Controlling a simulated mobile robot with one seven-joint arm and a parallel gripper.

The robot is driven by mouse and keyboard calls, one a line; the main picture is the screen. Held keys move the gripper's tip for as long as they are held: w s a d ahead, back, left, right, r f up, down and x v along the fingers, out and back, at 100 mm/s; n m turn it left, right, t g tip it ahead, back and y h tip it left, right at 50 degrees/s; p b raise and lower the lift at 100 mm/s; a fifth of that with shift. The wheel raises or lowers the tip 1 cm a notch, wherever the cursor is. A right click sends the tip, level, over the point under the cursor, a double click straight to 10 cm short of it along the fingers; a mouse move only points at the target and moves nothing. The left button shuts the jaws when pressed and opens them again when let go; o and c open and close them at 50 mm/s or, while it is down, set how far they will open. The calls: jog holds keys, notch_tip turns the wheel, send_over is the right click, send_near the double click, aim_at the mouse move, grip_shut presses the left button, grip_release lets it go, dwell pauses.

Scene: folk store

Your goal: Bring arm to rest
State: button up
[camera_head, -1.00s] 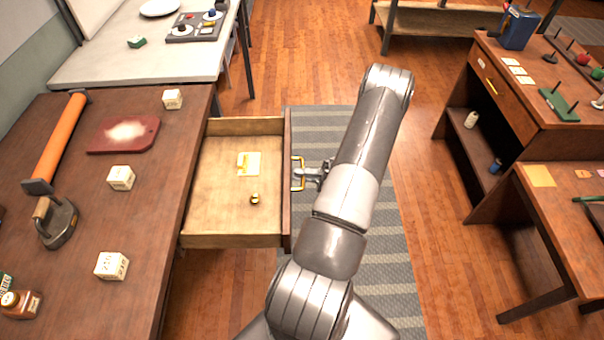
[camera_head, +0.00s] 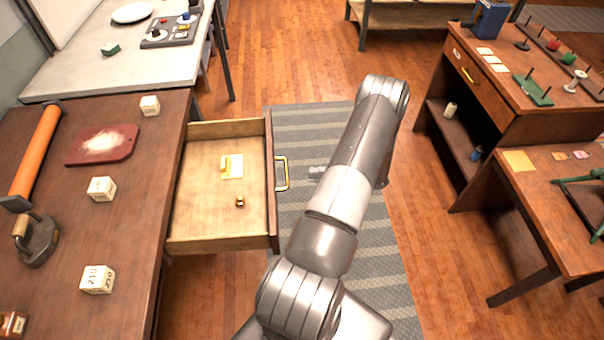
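My arm reaches out over the striped rug at the middle of the view. My gripper (camera_head: 317,172) is mostly hidden behind the forearm; only a small grey part shows, apart from the drawer handle. I cannot see its fingers well enough to tell whether it is open or shut. The wooden drawer (camera_head: 193,238) of the left table stands pulled out. Its gold handle (camera_head: 283,173) is free, to the left of my gripper. Inside lie a pale card with a yellow item (camera_head: 231,166) and a small brass piece (camera_head: 240,202).
The left table (camera_head: 130,220) holds several cream blocks, a red board (camera_head: 103,144) and an orange roller (camera_head: 36,150). A grey table (camera_head: 90,75) stands behind it. A wooden cabinet (camera_head: 500,110) and a low table (camera_head: 530,190) stand at the right. Floor between is clear.

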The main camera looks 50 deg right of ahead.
jog(key=shift+s+d+f, duration=0.1)
jog(key=shift+s+d, duration=0.3)
dwell(0.3)
